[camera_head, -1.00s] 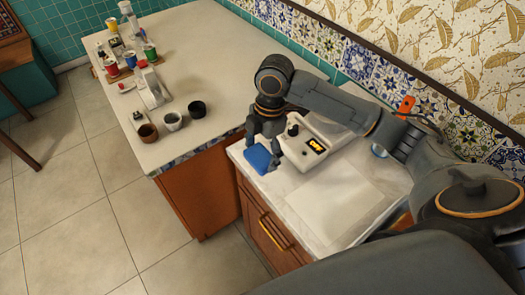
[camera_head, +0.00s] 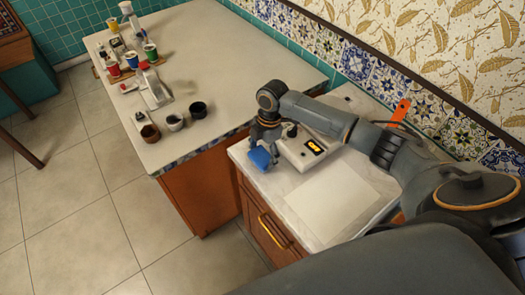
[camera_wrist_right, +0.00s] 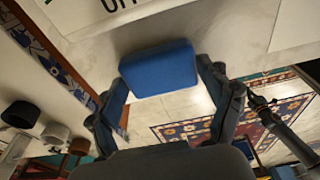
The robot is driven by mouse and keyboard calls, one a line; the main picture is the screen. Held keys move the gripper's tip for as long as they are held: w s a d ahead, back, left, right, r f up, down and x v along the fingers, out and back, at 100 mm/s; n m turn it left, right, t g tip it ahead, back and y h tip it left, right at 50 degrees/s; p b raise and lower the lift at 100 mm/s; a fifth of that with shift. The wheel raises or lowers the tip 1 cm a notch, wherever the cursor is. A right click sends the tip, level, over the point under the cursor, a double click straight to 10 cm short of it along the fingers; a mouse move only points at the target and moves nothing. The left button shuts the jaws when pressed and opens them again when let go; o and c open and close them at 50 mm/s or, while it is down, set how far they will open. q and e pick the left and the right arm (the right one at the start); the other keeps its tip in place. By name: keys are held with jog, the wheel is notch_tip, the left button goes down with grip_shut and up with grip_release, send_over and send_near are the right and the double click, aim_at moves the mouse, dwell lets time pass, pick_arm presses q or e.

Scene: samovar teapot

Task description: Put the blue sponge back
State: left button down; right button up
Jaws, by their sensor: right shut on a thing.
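My right gripper (camera_head: 264,147) is shut on the sponge from above. In the right wrist view, the sponge (camera_wrist_right: 158,68) sits between the two fingertips of the right gripper (camera_wrist_right: 162,85), with floor showing past the counter edge. I cannot tell whether the sponge touches the counter.
The longer counter (camera_head: 235,75) on the left holds dark cups (camera_head: 197,109), a white stand (camera_head: 155,90) and several coloured cans. An orange-handled item (camera_head: 401,110) is near the wall.

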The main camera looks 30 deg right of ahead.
aim_at(267, 153)
jog(key=shift+f, duration=0.1)
jog(key=o, duration=1)
jog(key=r, duration=0.4)
jog(key=d+r+b, duration=0.1)
jog(key=r, duration=0.3)
jog(key=r+b, duration=0.1)
jog(key=r, duration=0.3)
jog(key=shift+w+d, duration=0.15)
jog(key=shift+d, duration=0.2)
